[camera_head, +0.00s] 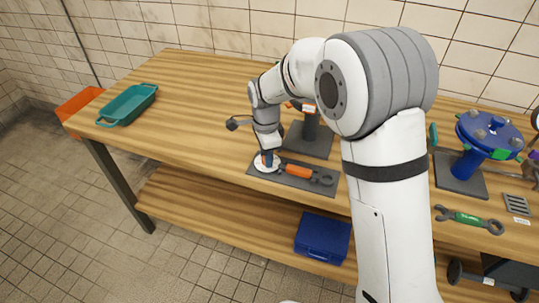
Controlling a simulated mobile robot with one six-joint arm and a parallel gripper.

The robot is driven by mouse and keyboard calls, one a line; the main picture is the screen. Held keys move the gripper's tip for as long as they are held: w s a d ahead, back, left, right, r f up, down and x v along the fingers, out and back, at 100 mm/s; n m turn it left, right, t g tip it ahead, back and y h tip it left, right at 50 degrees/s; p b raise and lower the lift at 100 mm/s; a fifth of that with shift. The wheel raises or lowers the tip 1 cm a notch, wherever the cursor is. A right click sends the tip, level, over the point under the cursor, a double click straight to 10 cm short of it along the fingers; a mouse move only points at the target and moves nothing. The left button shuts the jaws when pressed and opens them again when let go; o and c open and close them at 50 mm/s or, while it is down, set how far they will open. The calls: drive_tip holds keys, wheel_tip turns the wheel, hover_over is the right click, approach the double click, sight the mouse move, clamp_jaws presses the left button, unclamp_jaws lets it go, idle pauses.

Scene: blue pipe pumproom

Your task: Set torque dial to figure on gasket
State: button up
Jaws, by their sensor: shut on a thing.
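A round white disc (261,168), which looks like the torque dial, lies at the left end of a dark grey mat (322,190) near the bench's front edge. A small blue part shows above it with a little red beside it. My gripper (267,158) points down over the disc and is shut on the small knob at its middle; the fingertips are small and partly hidden. An orange-handled wrench (299,171) lies on the mat just right of the disc. I cannot make out any figure on the dial. I cannot pick out a gasket for certain.
A dark stand (312,140) rises behind the mat, partly behind my arm. A blue flanged pipe (469,160) and a green-handled wrench (468,218) are at the right. A teal tray (128,104) is at the far left.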

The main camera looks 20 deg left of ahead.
idle(0.3)
drive_tip(key=o, duration=1)
wheel_tip(320, 180, up, 8)
drive_tip(key=shift+f, duration=0.1)
